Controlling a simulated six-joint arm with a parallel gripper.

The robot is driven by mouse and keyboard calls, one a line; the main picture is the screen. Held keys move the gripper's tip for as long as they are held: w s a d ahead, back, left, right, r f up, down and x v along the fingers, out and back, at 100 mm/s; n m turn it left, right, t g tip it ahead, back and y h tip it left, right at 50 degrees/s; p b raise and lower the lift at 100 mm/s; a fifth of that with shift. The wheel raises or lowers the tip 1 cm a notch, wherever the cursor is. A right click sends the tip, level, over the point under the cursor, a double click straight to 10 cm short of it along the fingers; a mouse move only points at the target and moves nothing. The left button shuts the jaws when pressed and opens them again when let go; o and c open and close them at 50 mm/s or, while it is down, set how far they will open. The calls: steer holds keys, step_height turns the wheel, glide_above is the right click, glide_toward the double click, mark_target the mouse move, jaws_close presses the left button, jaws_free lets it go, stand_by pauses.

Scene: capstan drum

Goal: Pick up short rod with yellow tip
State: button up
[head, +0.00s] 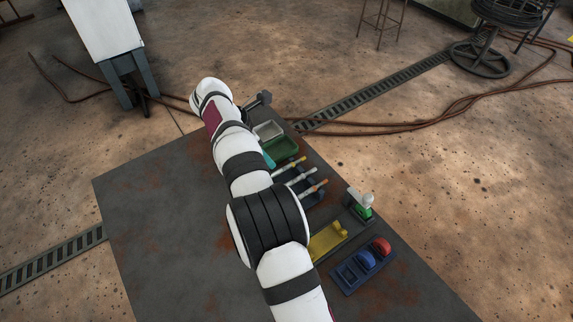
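Several slim rods lie side by side on a dark holder just right of my arm in the head view. The rod at the back (290,162) has a yellowish tip at its right end. A pale rod (302,175) lies in the middle, and the front rod (314,188) has an orange tip. My arm hides their left ends, so I cannot compare their full lengths. My gripper (263,98) is beyond the rods, near the far edge of the table, apart from them. It is too small to tell whether it is open or shut.
Beyond the rods are a green tray (285,149) and a pale tray (268,130). Nearer are a green-and-white item (362,206), a yellow holder (328,241) and a blue rack (351,274) with a red piece (381,247). The dark table (150,220) is clear left of my arm.

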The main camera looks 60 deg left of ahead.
mark_target(279, 171)
steer(key=x, duration=0.9)
steer(key=shift+w, duration=0.2)
steer(key=shift+f, duration=0.25)
steer(key=shift+d, duration=0.1)
jaws_close()
stand_by(1.2)
